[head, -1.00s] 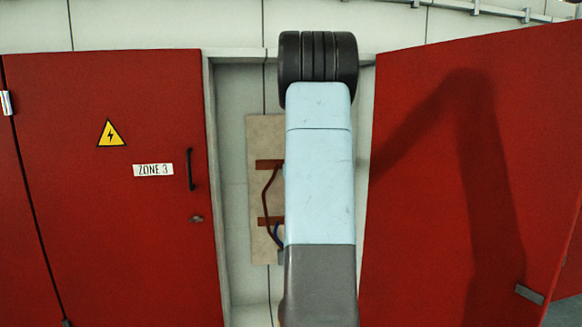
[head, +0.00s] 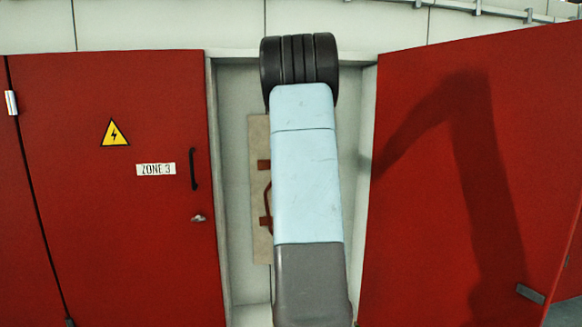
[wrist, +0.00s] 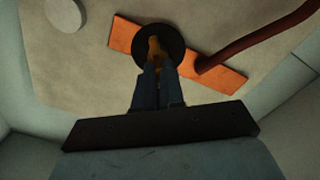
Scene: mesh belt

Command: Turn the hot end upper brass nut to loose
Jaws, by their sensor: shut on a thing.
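In the wrist view, my gripper (wrist: 156,70) has its two dark fingers close together, shut on the small brass nut (wrist: 153,46). The nut stands in front of a round black disc (wrist: 172,33), and the fingertips hide part of it. The disc lies over a flat copper-orange bar (wrist: 222,77). A dark red cable (wrist: 262,40) runs from the bar to the upper right. In the head view my arm hides the gripper and the nut. Two copper-brown bars show at the arm's left edge, the upper bar (head: 263,165) and the lower bar (head: 265,221).
The beige board (head: 258,140) is inside an open cabinet recess with pale walls (head: 235,110). A closed red door (head: 110,230) is on the left and an open red door (head: 425,220) on the right. A pale round spot (wrist: 62,14) shows on the board.

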